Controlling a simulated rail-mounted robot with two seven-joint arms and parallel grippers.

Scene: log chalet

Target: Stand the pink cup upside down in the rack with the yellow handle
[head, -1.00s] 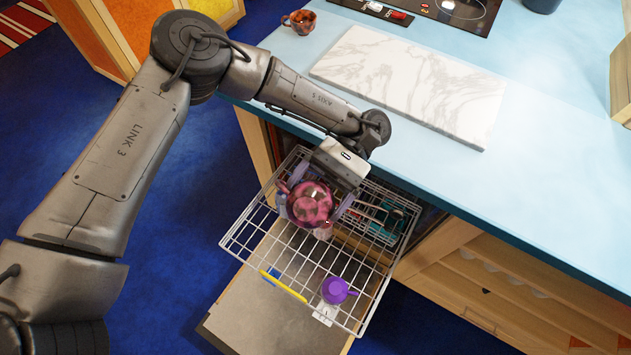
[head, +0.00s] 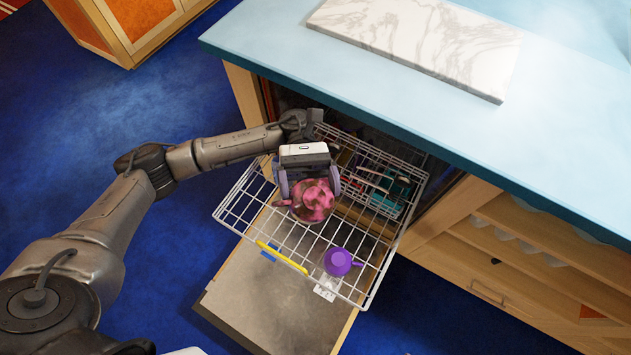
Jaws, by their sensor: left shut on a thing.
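The pink mottled cup (head: 312,203) is in my left gripper (head: 308,190), over the left part of the wire rack. Its base faces up, so it is upside down, and its small handle points left. My left gripper is shut on it, with a finger on each side. I cannot tell if the rim touches the wires. The white wire rack (head: 232,210) is pulled out from under the counter, and its yellow handle (head: 281,257) is on the front edge. My right gripper is out of view.
A purple cup (head: 338,262) stands upside down at the rack's front right. A wire basket with teal and dark items (head: 398,188) is at the back right. The blue counter (head: 270,45), with a marble slab (head: 420,35), overhangs the rack's back. Wires between the cups are bare.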

